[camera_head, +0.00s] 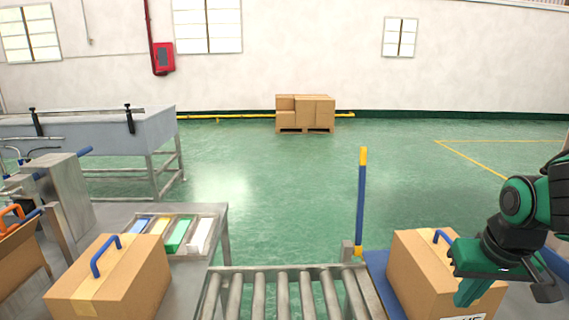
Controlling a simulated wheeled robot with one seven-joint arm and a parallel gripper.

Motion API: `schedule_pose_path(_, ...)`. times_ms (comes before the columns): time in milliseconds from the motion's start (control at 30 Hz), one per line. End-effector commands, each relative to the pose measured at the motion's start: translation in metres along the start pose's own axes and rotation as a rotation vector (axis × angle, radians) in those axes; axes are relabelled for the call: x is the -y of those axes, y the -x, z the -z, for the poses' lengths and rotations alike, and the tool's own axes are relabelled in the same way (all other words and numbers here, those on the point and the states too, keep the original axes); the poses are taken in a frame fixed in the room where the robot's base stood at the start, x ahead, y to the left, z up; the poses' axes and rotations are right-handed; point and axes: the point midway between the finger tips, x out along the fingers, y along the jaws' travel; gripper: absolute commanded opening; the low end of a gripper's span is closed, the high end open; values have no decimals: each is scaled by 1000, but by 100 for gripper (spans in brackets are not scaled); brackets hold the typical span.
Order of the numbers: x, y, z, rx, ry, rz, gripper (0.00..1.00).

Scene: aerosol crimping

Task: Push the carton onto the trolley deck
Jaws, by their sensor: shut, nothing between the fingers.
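A brown carton (415,268) with a blue handle stands at the lower right, its lower part cut off by the picture edge. A blue surface (377,270), which looks like the trolley deck, shows along its left side. My gripper (464,299) is shut and empty, pointing down in front of the carton's right part and hiding some of it. I cannot tell whether it touches the carton. A second brown carton (125,280) with a blue handle stands on the grey table at the lower left, apart from my gripper.
A roller conveyor (284,297) lies between the two cartons, its rollers bare. A blue post with a yellow top (361,205) rises by the blue surface. Trays (178,234) of coloured items sit on the table. Green floor beyond is open up to a pallet of boxes (305,113).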

Motion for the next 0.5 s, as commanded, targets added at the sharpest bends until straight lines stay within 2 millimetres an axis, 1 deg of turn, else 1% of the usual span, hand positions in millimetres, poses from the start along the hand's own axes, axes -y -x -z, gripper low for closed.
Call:
schedule_pose_path(33,-16,2,-12,33,-53,-12,0)
schedule_pose_path(100,-36,5,-32,86,-125,-27,0)
schedule_pose_path(233,-64,11,-72,186,-260,-42,0)
schedule_pose_path(333,-76,16,-95,244,-338,-43,0)
schedule_pose_path(400,-80,18,-105,268,-367,-42,0)
schedule_pose_path(500,-82,20,-109,279,-382,-41,0)
